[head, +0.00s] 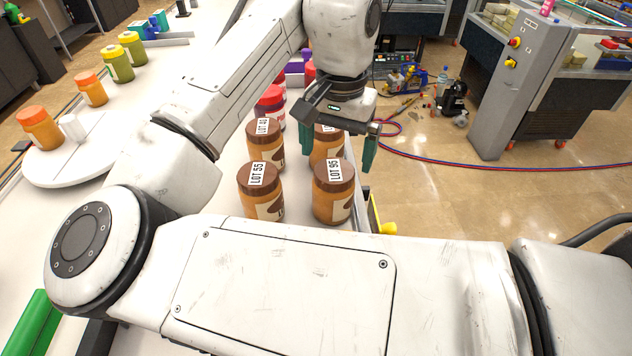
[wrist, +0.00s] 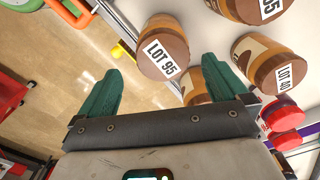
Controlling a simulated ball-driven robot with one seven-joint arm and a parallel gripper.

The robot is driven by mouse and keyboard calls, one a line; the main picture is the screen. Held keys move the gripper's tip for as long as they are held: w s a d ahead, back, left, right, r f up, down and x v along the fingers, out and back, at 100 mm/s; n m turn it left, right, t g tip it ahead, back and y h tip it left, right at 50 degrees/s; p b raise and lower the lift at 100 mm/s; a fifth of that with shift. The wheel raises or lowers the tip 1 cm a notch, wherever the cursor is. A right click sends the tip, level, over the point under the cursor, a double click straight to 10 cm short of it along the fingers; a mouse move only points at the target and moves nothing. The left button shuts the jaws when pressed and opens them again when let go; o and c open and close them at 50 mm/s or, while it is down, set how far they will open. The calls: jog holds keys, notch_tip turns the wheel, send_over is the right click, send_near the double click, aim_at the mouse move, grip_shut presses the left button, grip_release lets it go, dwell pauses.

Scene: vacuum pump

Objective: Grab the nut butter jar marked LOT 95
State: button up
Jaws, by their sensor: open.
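The nut butter jar marked LOT 95 (head: 334,200) has a brown lid, an orange-brown body and a pale label. It stands upright at the right front of a group of similar jars, near the table's right edge. In the wrist view the LOT 95 jar (wrist: 163,47) shows beyond and between my fingertips. My gripper (head: 338,152) is open with green fingers, above and behind this jar in the head view, around nothing. The wrist view shows both fingers of my gripper (wrist: 160,70) apart and empty.
The LOT 55 jar (head: 260,192) stands close left. The LOT 40 jar (wrist: 283,66) is behind it. Another brown-lidded jar (head: 327,152), its label partly hidden, stands behind LOT 95. Red-lidded jars (head: 270,100) stand farther back. Open floor (head: 440,205) lies right of the table.

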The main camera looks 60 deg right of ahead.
aim_at(333, 186)
jog(key=f, duration=0.5)
jog(key=f+p, duration=0.1)
jog(key=f, duration=0.3)
jog(key=shift+w+d+f, duration=0.15)
jog(key=shift+w+f, duration=0.05)
jog(key=shift+f, duration=0.2)
jog(key=c, duration=1.2)
